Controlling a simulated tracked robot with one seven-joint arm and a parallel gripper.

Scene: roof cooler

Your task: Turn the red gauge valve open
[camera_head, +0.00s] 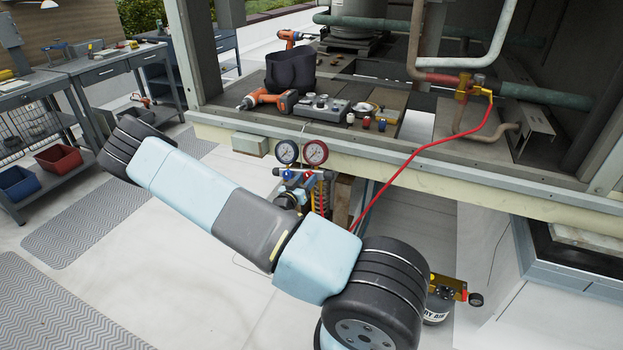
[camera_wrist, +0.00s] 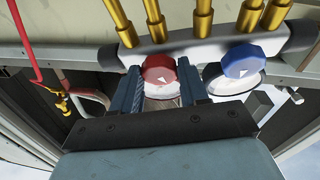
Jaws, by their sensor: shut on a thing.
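The gauge manifold hangs on the cooler's front edge, with a blue-rimmed gauge (camera_head: 287,152) and a red-rimmed gauge (camera_head: 315,153). Below them the red gauge valve (camera_head: 307,177) shows in the head view, partly crowded by my arm. The blue valve knob (camera_wrist: 243,60) is to the right, apart from the fingers. My arm hides the lower manifold in the head view.
A red hose (camera_head: 420,150) runs from the manifold to a brass fitting (camera_head: 462,88) on the pipes. A drill (camera_head: 268,98), a black bag (camera_head: 291,70) and small parts lie on the cooler deck above. A workbench (camera_head: 85,65) stands at the left.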

